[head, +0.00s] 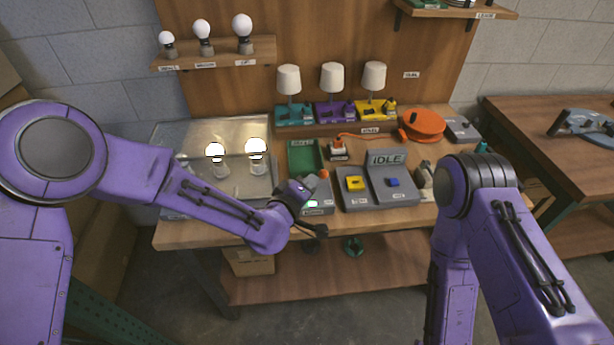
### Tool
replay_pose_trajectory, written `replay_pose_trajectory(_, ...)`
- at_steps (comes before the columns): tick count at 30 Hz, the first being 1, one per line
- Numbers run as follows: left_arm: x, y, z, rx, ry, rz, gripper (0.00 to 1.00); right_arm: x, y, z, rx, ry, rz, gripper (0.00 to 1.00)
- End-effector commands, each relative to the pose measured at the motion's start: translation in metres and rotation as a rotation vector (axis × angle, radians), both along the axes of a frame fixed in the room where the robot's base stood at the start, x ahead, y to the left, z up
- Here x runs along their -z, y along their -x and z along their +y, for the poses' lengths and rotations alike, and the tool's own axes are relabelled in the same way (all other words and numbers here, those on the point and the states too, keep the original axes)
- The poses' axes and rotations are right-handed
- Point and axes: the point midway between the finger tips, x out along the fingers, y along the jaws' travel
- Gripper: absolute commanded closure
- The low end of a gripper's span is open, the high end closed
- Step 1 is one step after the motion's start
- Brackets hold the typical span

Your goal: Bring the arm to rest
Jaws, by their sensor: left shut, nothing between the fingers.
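My left arm (205,197) reaches in from the left over the front of the workbench (185,236). Its gripper (316,180) is shut and empty, just above a small grey device with a green light (313,204); whether it touches the device I cannot tell. My right arm (520,245) is folded at the right, its elbow up and its forearm pointing down. The right gripper is out of view.
A console reading IDLE (386,160) has yellow and blue blocks. Left are a green tray (303,157) and a clear case (190,135) with two lit bulbs. Three lamps (332,78), an orange reel (423,125) and a bulb shelf (215,58) stand behind.

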Motion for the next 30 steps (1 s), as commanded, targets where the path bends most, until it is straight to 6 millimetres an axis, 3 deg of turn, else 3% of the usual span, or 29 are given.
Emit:
replay_pose_trajectory(20, -0.001, 0.005, 0.005, 0.000, -0.042, -0.021, 1.00, -0.002, 0.000, 0.000, 0.000, 0.000, 0.000, 0.57)
replay_pose_trajectory(23, 0.039, 0.023, 0.041, -0.041, -0.170, 0.027, 1.00, 0.000, 0.000, 0.000, 0.000, 0.001, -0.001, 0.57)
replay_pose_trajectory(26, 0.106, 0.055, 0.094, -0.091, -0.315, 0.131, 1.00, 0.012, 0.000, 0.000, 0.000, 0.001, -0.001, 0.57)
replay_pose_trajectory(30, 0.192, 0.117, 0.171, -0.150, -0.510, 0.308, 1.00, 0.028, 0.000, 0.000, 0.000, 0.000, 0.000, 0.57)
